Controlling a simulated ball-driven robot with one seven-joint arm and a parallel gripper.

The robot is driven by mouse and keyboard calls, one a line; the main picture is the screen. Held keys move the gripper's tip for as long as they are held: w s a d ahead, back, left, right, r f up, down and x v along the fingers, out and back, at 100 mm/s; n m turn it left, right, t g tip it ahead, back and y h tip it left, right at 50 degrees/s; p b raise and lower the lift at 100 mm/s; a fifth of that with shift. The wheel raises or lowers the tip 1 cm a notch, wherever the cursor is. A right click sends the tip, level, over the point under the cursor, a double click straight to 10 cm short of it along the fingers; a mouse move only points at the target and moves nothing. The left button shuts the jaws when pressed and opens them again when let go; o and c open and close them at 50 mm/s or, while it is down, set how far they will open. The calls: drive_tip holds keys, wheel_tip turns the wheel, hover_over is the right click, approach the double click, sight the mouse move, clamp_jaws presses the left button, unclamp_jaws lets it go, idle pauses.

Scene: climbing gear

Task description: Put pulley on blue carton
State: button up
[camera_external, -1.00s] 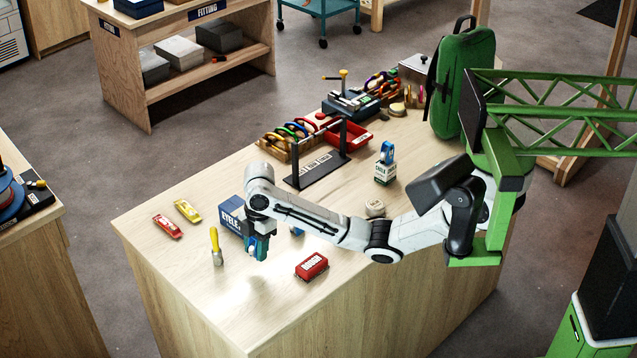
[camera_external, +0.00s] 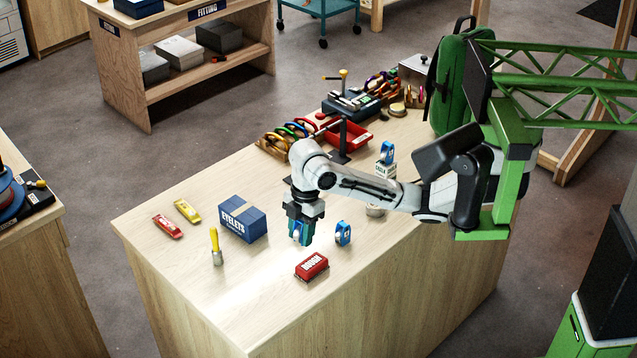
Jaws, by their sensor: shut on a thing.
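My gripper (camera_external: 300,234) points down over the middle of the table. It is shut on a blue pulley (camera_external: 297,230), which is partly hidden by the fingers and sits at or close to the tabletop. The blue carton (camera_external: 243,220), marked EYELETS, stands to the left of my gripper, and its top is bare. A second blue pulley (camera_external: 343,233) stands on the table just right of my gripper. A third blue pulley (camera_external: 387,152) rests on top of a small white and green carton (camera_external: 385,171) further back.
A red box (camera_external: 311,266) lies in front of my gripper. A yellow-handled brush (camera_external: 215,246) stands left of the carton, with red (camera_external: 167,226) and yellow (camera_external: 187,211) items beyond. A black stand (camera_external: 343,140) and a red tray (camera_external: 350,135) are behind my arm.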

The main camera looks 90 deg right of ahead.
drive_tip(key=w+d+r+m+b, duration=0.3)
drive_tip(key=d+r+m+b, duration=0.3)
drive_tip(key=d+b, duration=0.55)
drive_tip(key=b, duration=0.2)
hover_over(246, 215)
drive_tip(key=s, duration=0.1)
drive_tip(key=shift+n+h, duration=0.3)
drive_tip(key=shift+h, duration=0.1)
drive_tip(key=f, duration=0.7)
drive_tip(key=shift+s+a+f, duration=0.15)
drive_tip(key=shift+s+f, duration=0.05)
drive_tip(key=shift+w+f, duration=0.35)
drive_tip(key=shift+f, duration=0.1)
drive_tip(key=shift+w+f, duration=0.15)
drive_tip(key=shift+f, duration=1.6)
drive_tip(key=shift+f, duration=0.1)
drive_tip(key=o, duration=1.1)
